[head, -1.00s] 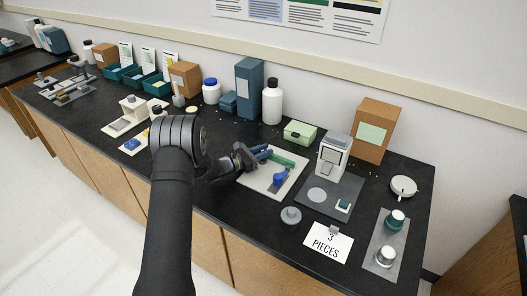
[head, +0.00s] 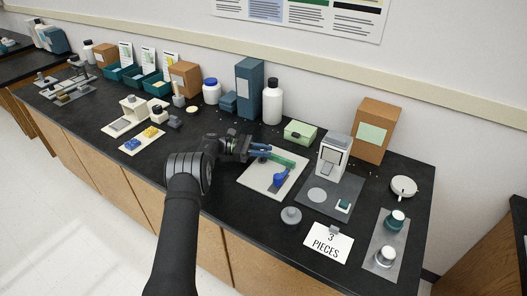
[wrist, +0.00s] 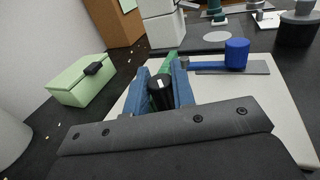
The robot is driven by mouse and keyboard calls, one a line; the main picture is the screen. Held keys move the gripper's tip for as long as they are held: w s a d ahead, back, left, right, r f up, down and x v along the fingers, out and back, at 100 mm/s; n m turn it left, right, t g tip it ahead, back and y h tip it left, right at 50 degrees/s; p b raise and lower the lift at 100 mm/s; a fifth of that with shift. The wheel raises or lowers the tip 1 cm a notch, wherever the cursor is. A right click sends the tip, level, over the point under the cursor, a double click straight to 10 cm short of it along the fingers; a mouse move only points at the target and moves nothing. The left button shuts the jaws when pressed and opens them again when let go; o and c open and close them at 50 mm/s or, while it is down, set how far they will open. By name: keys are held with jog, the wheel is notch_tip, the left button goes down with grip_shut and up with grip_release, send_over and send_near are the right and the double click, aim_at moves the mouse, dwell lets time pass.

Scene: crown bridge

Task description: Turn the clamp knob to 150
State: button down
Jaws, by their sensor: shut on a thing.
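A black knob (wrist: 160,92) with a small white mark on top sits between my gripper's two blue fingers in the wrist view. My gripper (wrist: 168,90) is shut on it; the fingers hide its sides. A green bar (head: 284,160) lies just beyond the fingers on a pale board (head: 258,183); it also shows behind the knob in the wrist view (wrist: 170,62). A blue cylinder (wrist: 237,53) stands on a grey strip (wrist: 257,68) on the same board, apart from my gripper. In the head view my gripper (head: 265,150) is at the board's back left, and the knob is hard to make out.
A light green box (wrist: 75,83) stands left of the board in the wrist view. A white device (head: 334,155) on a grey plate (head: 325,203) stands right of the board. A grey round piece (head: 291,215) is in front.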

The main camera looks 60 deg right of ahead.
aim_at(264, 150)
jog(key=shift+m+y, duration=0.6)
jog(key=shift+y, duration=0.3)
jog(key=c, duration=1.3)
grip_release()
jog(key=shift+o, duration=0.2)
jog(key=shift+r, duration=0.1)
jog(key=shift+r, duration=0.25)
notch_tip(264, 150, up, 4)
jog(key=shift+f, duration=0.1)
jog(key=s+a+r, duration=0.2)
jog(key=s+r, duration=0.4)
jog(key=s, duration=0.5)
jog(key=shift+s+r, duration=0.3)
jog(key=shift+a, duration=0.1)
